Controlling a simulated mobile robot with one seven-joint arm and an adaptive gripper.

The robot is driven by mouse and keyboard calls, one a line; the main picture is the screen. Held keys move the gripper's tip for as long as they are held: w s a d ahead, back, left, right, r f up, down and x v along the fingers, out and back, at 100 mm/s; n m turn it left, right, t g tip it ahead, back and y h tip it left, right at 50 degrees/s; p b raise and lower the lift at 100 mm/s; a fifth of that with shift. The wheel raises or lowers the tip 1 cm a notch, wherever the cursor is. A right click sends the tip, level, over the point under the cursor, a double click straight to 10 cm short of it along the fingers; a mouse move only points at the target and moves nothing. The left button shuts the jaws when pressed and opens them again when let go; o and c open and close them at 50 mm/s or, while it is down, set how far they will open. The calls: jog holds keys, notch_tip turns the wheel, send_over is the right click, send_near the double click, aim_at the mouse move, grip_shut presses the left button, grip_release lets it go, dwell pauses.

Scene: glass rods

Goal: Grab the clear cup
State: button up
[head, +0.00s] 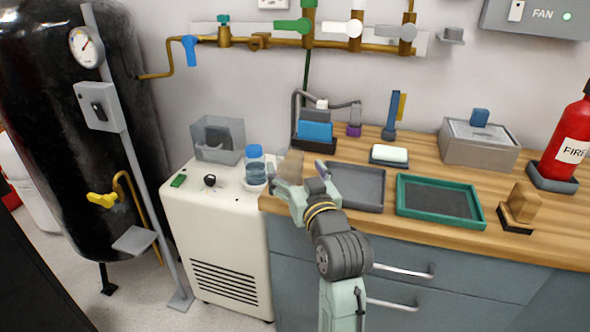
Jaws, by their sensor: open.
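The clear cup (291,163) appears as a faint, see-through, brownish shape at the left end of the wooden counter (352,160). It seems to stand upright; its outline is hard to make out and its lower part is hidden by my gripper. My gripper (297,173) is open, reaching in from the front, with one finger to the left of the cup and one to the right. I cannot tell whether either finger touches it.
A blue-capped bottle (255,168) stands close left on the white cabinet (215,225), near a clear box (217,140). A grey tray (358,188) lies just right of my gripper, with a green tray (438,182) beyond. A black rack (315,143) stands behind.

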aim_at(287, 148)
jog(key=shift+d+p+x, duration=0.1)
jog(key=shift+p+x, duration=0.3)
jog(key=shift+x, duration=1.3)
jog(key=shift+d+p+x, duration=0.15)
jog(key=shift+p+x, duration=0.25)
jog(key=shift+x, duration=1.3)
jog(key=shift+w, duration=0.1)
jog(key=shift+c, duration=0.6)
jog(key=c, duration=1.2)
jog(key=shift+o, duration=0.2)
